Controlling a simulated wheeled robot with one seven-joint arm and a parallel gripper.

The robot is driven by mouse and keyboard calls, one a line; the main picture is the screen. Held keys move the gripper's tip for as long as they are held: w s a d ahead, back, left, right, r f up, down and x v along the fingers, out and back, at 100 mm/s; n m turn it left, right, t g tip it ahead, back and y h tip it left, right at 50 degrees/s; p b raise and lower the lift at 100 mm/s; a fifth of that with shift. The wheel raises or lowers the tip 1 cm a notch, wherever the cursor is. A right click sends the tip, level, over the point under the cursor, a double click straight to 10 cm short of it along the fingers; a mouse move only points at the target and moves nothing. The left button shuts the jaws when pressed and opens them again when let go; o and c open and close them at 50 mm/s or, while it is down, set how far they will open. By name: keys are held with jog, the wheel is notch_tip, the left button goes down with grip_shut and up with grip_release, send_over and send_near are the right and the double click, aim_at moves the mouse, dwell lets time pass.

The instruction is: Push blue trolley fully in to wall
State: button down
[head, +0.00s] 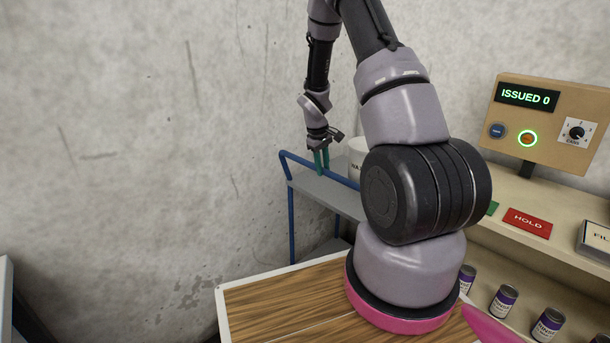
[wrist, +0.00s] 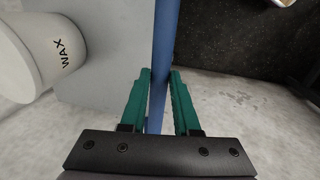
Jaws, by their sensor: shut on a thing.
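The blue trolley (head: 322,188) stands by the concrete wall, past my arm in the head view. It has a blue tube frame and a grey top, and its right part is hidden behind my arm. My gripper (head: 321,162) is at the trolley's near top rail, green fingers pointing down. In the wrist view my gripper (wrist: 160,76) has one finger on each side of the blue rail (wrist: 162,38) and is shut on it. A white drum (head: 357,152) marked WAX stands on the trolley's top; it also shows in the wrist view (wrist: 24,62).
The concrete wall (head: 130,130) fills the left and back. A wooden-topped surface (head: 270,307) lies in front. At right is a bench with a control box (head: 548,120) reading ISSUED 0, a red HOLD card (head: 527,223) and several cans below. Floor shows beside the trolley in the wrist view.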

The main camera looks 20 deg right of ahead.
jog(key=w+d, duration=0.3)
jog(key=d, duration=0.5)
jog(key=w+d, duration=0.3)
jog(key=d, duration=0.5)
jog(key=shift+w+d, duration=0.25)
jog(key=shift+w, duration=0.15)
jog(key=shift+r, duration=0.1)
jog(key=c, duration=0.7)
grip_release()
jog(key=shift+d, duration=0.1)
jog(key=shift+o, duration=0.2)
notch_tip(320, 180, up, 10)
jog(key=a, duration=0.2)
jog(key=shift+s+r, duration=0.25)
jog(key=shift+s, duration=0.1)
